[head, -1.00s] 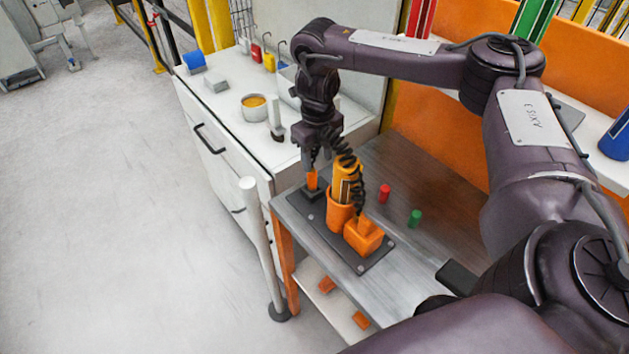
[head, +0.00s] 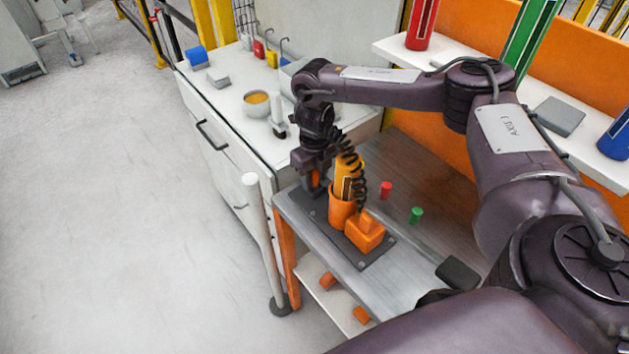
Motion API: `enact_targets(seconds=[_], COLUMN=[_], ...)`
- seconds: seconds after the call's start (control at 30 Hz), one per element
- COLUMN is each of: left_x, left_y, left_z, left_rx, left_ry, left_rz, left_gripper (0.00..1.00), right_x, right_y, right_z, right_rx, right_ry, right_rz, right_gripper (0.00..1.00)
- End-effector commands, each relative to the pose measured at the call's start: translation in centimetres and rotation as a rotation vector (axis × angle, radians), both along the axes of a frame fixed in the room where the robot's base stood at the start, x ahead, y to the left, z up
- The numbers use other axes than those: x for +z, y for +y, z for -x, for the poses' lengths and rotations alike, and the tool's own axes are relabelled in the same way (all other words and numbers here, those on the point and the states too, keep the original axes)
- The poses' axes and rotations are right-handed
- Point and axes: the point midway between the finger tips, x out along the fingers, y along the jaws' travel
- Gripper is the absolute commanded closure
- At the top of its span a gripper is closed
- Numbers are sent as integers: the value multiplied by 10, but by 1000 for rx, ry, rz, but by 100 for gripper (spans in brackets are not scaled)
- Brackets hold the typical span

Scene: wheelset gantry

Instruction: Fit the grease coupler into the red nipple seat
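My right gripper (head: 315,184) points down at the left end of a dark base plate (head: 378,255), with its fingers around or just in front of a small orange piece (head: 316,178). That piece may be the grease coupler; the gripper hides most of it, and I cannot tell whether the fingers touch it. On the same plate, an orange cup (head: 341,214) holds a yellow-orange cylinder with a black coiled hose (head: 358,185). A red cylinder (head: 386,190), perhaps the red nipple seat, stands on the grey bench. My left gripper is not in view.
A green cylinder (head: 416,215) stands near the red one. An orange block (head: 365,236) sits at the plate's near end. A white cabinet (head: 225,120) with a bowl (head: 257,103) adjoins the bench. A pale post (head: 262,235) stands before the bench's left edge.

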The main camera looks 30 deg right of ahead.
Motion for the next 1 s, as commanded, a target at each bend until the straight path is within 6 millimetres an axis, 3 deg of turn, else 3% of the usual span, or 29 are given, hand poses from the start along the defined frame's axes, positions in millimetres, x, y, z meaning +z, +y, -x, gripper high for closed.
enact_targets(seconds=[0.03, 0.27, 0.73, 0.87, 1.0], left_x=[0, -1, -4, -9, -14], left_y=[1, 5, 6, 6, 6], left_z=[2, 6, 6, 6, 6], left_rx=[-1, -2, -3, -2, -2], left_ry=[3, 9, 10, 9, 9], left_rz=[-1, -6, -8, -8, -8], left_gripper=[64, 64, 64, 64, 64], right_x=[0, 0, 10, 27, 60], right_y=[0, 0, 0, 0, 0], right_z=[0, 0, -1, -2, -2], right_rx=[0, -1, -2, -1, 0], right_ry=[0, 0, -3, -6, -8], right_rz=[0, 0, -1, -1, -1], right_gripper=[69, 99, 100, 100, 100])
